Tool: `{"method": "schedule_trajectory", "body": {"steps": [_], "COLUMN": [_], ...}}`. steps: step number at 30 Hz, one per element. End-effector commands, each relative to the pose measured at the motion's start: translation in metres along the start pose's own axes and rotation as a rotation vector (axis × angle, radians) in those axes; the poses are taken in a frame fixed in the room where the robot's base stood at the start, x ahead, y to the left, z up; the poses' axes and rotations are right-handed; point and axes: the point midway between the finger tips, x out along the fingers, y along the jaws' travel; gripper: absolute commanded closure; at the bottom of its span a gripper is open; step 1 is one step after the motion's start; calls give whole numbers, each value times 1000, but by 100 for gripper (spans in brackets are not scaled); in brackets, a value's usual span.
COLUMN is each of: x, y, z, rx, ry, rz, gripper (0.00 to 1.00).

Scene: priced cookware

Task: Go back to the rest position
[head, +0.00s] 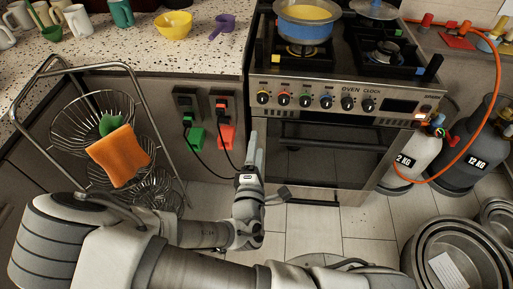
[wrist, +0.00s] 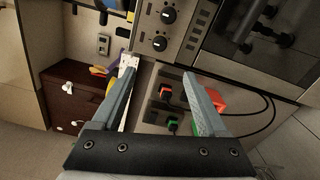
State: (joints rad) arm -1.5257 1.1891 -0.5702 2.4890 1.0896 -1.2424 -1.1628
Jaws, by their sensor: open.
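My gripper (head: 256,143) is in the middle of the head view, in front of the cabinet edge beside the oven (head: 335,150). My arm reaches in from the lower left. In the wrist view my gripper (wrist: 158,75) has its two grey fingers spread wide apart with nothing held between them. Behind the fingers, the wrist view shows the stove's knob panel, and the red plug (wrist: 216,100) and green plug (wrist: 172,126) at the sockets. The view is tilted.
A stove with a blue pot (head: 303,27) stands at the back. A wire basket rack (head: 92,125) with an orange cloth (head: 119,156) is left. Gas cylinders (head: 478,150) with an orange hose stand right. Metal pans (head: 455,235) lie lower right. Tiled floor is open between.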

Motion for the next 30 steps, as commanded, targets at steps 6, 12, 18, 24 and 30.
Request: {"method": "schedule_trajectory", "body": {"steps": [6,12,18,24,30], "x": [0,3,10,10,6], "y": [0,-5,-29,-43,-30], "z": [0,3,12,10,5], "rx": [0,41,280,589,872], "ry": [0,-18,-105,-196,-256], "rz": [0,-43,-281,-549,-765], "gripper": [24,24,24,24,24]}}
